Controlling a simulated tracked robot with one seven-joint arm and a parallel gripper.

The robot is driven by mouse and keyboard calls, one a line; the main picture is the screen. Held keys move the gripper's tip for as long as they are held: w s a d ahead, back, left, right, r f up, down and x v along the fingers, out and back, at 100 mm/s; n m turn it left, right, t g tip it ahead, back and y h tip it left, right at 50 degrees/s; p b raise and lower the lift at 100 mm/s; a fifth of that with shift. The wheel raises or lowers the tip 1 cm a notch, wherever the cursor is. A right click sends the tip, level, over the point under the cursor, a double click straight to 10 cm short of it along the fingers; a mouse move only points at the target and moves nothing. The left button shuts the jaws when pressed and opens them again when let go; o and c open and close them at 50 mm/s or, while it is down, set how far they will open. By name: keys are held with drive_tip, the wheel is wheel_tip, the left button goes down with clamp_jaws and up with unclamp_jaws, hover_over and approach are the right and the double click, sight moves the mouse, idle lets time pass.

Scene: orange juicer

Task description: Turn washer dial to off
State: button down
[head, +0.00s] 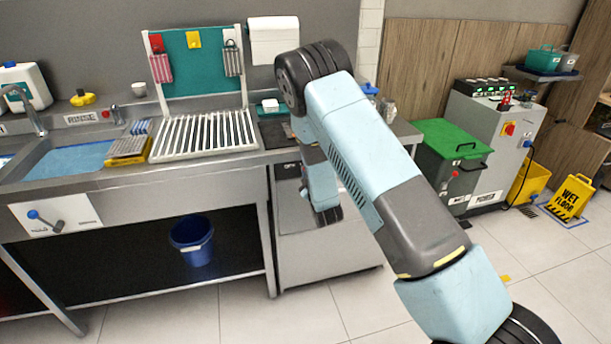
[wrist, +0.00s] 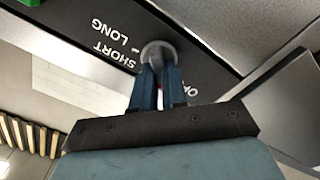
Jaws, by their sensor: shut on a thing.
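The washer dial (wrist: 158,50) is a round grey knob in the wrist view, on a dark panel (wrist: 70,22) with white lettering that reads SHORT and LONG. A third label at the right is partly covered by my gripper. My gripper (wrist: 157,68) has its two blue fingers close together at the dial, shut on it. The dial's pointer direction is hidden by the fingers. In the head view my arm covers the dial and my gripper.
A steel sink counter (head: 120,188) with a white slatted rack (head: 205,135) stands at the left. A blue bucket (head: 192,240) sits on the shelf below. A green-lidded bin (head: 450,140) and a yellow wet-floor sign (head: 572,197) stand at the right. Tiled floor in front is clear.

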drive_tip(key=shift+s+a+f, duration=0.1)
drive_tip(key=shift+s+a, duration=0.05)
drive_tip(key=shift+a, duration=0.25)
drive_tip(key=c, duration=1.4)
unclamp_jaws()
drive_tip(key=shift+o, duration=1.2)
drive_tip(key=shift+d, duration=0.2)
drive_tip(key=v, duration=1.3)
drive_tip(key=shift+s, duration=0.35)
drive_tip(key=shift+d, duration=0.1)
